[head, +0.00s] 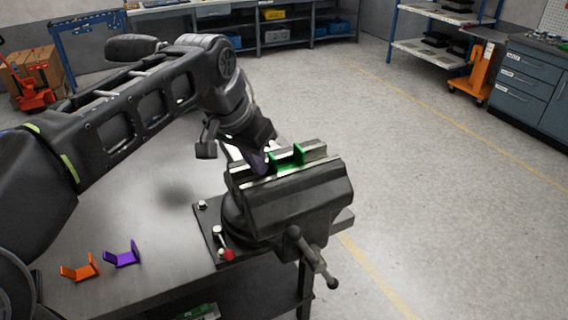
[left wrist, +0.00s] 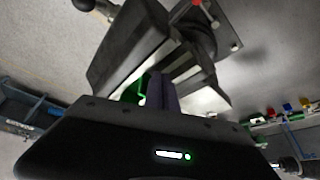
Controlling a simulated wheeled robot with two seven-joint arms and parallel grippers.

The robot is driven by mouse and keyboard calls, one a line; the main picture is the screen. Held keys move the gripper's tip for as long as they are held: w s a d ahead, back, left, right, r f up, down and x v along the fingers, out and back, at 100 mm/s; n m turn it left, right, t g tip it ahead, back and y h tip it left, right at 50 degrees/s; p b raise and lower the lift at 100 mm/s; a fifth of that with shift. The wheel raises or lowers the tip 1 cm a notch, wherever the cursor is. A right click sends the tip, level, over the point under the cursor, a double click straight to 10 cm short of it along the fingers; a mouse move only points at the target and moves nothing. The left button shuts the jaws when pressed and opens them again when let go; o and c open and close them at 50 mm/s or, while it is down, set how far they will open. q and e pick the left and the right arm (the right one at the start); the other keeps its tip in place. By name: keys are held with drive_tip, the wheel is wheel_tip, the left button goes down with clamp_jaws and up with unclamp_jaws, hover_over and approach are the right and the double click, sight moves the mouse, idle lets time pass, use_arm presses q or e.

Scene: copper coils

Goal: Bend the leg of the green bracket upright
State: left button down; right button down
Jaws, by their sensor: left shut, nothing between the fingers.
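The green bracket (head: 288,158) is in the jaws of the black bench vise (head: 298,198), with part of it showing above the jaws. Its leg's exact angle is hard to tell. In the left wrist view the green bracket (left wrist: 134,90) shows just left of my fingers, partly hidden by my gripper body. My left gripper (head: 258,164) points down at the left end of the vise jaws, close beside the bracket. Its fingers (left wrist: 160,92) are together with nothing between them. I cannot tell whether they touch the bracket. My right gripper is in neither view.
An orange bracket (head: 80,268) and a purple bracket (head: 123,255) lie on the grey table (head: 165,215) at the front left. The vise handle (head: 313,258) sticks out at the front right. A red-knobbed lever (head: 226,254) stands by the vise base. The floor at right is clear.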

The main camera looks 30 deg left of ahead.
use_arm(q)
wheel_tip(320, 180, up, 7)
drive_tip(key=p, duration=0.5)
drive_tip(key=shift+f, duration=0.2)
idle(0.4)
